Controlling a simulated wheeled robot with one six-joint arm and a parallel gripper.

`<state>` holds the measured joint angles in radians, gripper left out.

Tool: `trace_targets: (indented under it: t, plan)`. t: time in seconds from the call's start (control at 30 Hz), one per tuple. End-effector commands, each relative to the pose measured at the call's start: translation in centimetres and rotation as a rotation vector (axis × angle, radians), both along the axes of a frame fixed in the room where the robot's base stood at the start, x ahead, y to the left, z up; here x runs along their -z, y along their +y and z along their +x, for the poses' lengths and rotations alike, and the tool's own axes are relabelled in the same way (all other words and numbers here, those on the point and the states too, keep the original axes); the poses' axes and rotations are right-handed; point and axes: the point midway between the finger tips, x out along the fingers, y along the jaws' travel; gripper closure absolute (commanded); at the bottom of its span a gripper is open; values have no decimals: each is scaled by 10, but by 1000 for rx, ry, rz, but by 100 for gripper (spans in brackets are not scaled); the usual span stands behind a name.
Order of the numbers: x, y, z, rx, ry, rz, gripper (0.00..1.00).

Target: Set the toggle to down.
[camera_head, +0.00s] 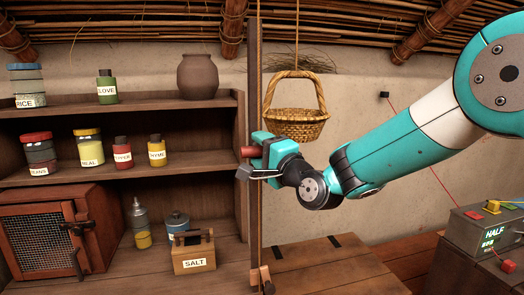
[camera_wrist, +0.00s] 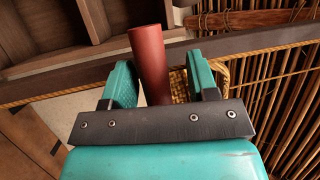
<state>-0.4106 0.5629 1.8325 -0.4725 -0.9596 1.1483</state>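My gripper (camera_head: 264,160) is raised in front of the upright wooden post, with its fingers apart. A red cylinder (camera_head: 250,151) shows at its fingertips. In the wrist view the red cylinder (camera_wrist: 150,60) lies between the fingers, close to the left one, with a gap to the right one. I cannot tell whether it touches either finger. No part is clearly marked as the toggle. A grey box (camera_head: 478,240) at the lower right reads HALF and has a yellow piece (camera_head: 492,207) and red parts on top, too small to read as up or down.
The wooden post (camera_head: 255,90) stands close beside my gripper. A wicker basket (camera_head: 298,125) hangs just behind it. Shelves (camera_head: 110,112) at the left hold several jars and a SALT box (camera_head: 194,252). A red wire runs from a small black wall piece (camera_head: 384,95) towards the grey box.

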Motion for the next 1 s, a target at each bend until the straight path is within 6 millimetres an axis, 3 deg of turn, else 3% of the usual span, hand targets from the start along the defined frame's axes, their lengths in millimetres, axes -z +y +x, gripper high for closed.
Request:
trace_targets:
  t: [1.0]
  plan:
    - [14, -42, -51, 0, -1, 1, 47]
